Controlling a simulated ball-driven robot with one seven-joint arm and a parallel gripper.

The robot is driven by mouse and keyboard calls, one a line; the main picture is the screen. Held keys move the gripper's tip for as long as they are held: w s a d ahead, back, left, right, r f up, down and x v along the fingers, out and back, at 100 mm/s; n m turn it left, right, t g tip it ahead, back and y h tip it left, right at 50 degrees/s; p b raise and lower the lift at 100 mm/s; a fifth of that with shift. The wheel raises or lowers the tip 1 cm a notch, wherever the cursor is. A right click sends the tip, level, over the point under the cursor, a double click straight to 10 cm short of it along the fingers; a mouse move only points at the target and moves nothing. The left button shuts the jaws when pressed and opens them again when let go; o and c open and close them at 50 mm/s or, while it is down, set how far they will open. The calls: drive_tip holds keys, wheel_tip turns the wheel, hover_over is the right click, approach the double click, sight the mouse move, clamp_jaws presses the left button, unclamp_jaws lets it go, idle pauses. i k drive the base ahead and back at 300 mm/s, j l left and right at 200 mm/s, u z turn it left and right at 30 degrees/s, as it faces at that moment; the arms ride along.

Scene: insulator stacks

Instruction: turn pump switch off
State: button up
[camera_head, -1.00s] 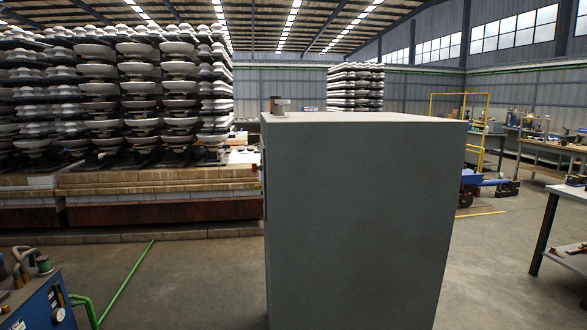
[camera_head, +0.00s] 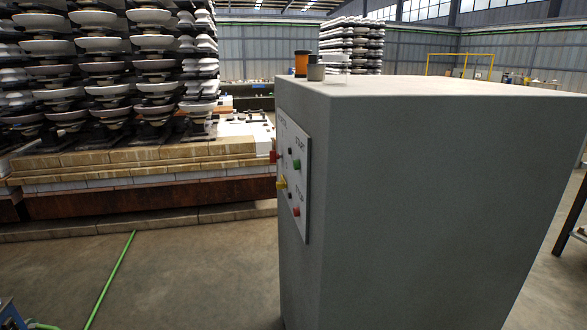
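A tall grey cabinet (camera_head: 420,190) fills the middle and right of the view. A white control panel (camera_head: 305,150) is on its left face, seen at a steep angle. The panel carries a green button (camera_head: 297,163), a red button (camera_head: 297,211), a yellow knob or switch (camera_head: 282,183) and a red part (camera_head: 274,156) at its left edge. Small lettering reads something like START and STOP; the rest is too small to read. I cannot tell which control is the pump switch or how it is set. My gripper is not in view.
An orange-and-dark cylinder (camera_head: 301,63) and a grey cylinder (camera_head: 316,71) stand at the cabinet top's back left corner. Stacks of insulators (camera_head: 100,75) rest on a brick base (camera_head: 140,165) at left. Open concrete floor (camera_head: 190,270) lies left of the cabinet.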

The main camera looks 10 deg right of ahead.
sight(273, 156)
drive_tip(key=i+j, duration=1.3)
drive_tip(key=j+z, duration=0.05)
drive_tip(key=j, duration=0.05)
